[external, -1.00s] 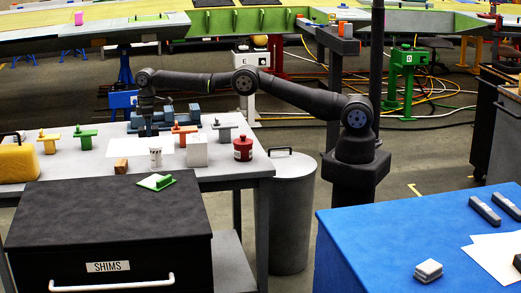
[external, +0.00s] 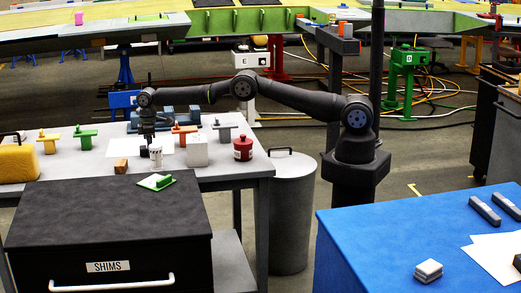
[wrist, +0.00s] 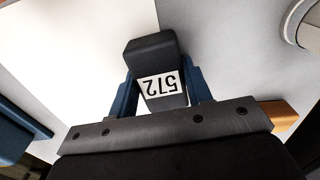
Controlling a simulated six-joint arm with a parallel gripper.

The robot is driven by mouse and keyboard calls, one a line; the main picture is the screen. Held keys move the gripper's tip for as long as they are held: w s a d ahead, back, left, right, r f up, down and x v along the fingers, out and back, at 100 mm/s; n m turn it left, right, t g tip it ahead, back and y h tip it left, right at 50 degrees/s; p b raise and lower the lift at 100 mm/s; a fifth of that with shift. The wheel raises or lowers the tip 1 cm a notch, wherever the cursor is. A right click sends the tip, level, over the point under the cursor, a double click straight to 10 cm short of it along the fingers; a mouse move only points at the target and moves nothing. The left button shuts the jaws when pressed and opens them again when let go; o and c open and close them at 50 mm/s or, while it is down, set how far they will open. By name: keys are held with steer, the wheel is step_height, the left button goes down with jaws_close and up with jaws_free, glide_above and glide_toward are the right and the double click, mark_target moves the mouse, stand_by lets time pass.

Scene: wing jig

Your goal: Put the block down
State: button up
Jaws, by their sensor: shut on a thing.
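A dark grey block (wrist: 152,50) with a white label reading 572 sits between the blue fingers of my gripper (wrist: 162,90) in the wrist view. The fingers are shut on its two sides. The label appears upside down. In the external view my gripper (external: 147,140) points down over the white sheet on the grey table, just behind and left of a white cup (external: 156,158). The block shows there only as a small dark shape (external: 144,152). I cannot tell whether its underside touches the sheet.
The white sheet (wrist: 70,50) lies below. A wooden block (external: 121,166) stands in front on the left, a white box (external: 197,151) and a red jar (external: 243,148) to the right. Blue equipment (external: 182,120) and an orange fixture (external: 184,130) stand behind. The grey table (external: 215,175) has some bare room in front.

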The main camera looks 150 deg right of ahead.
steer(key=o, duration=1.4)
step_height(320, 180, up, 8)
steer(key=shift+f, duration=0.1)
step_height(320, 180, down, 8)
steer(key=shift+r, duration=0.1)
step_height(320, 180, up, 4)
steer(key=shift+r, duration=0.65)
